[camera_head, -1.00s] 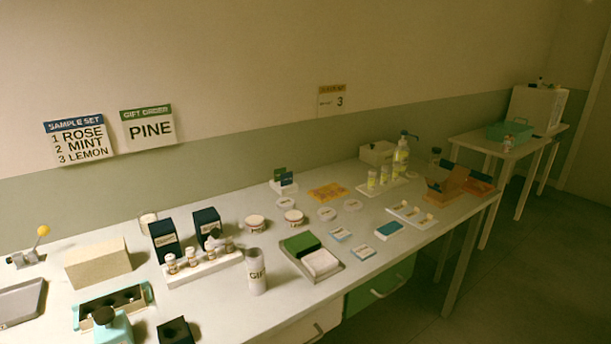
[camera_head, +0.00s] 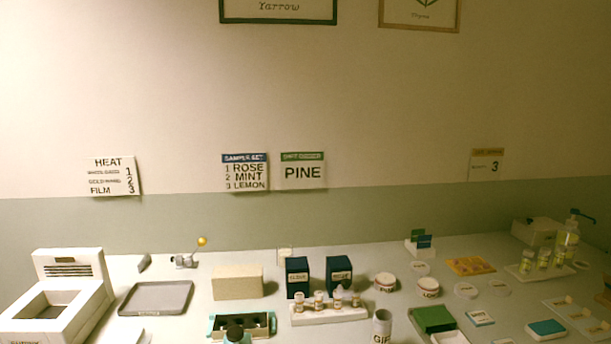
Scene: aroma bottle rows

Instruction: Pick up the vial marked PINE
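A white rack (camera_head: 328,315) on the table holds a row of small vials with pale labels in the head view. They include a left vial (camera_head: 298,303), a taller vial with a dropper-like top (camera_head: 338,297) and a right vial (camera_head: 356,300). Their labels are too small to read, so I cannot tell which is marked PINE. A wall card with a green header (camera_head: 303,172) reads PINE. Neither of my grippers is in view.
Two dark blue boxes (camera_head: 297,277) (camera_head: 339,275) stand behind the rack. A beige block (camera_head: 238,282) and teal-ended holder (camera_head: 242,324) are left of it. A GIFT cylinder (camera_head: 382,327) stands in front right, with round tins (camera_head: 385,282) beyond. A grey tray (camera_head: 156,298) lies left.

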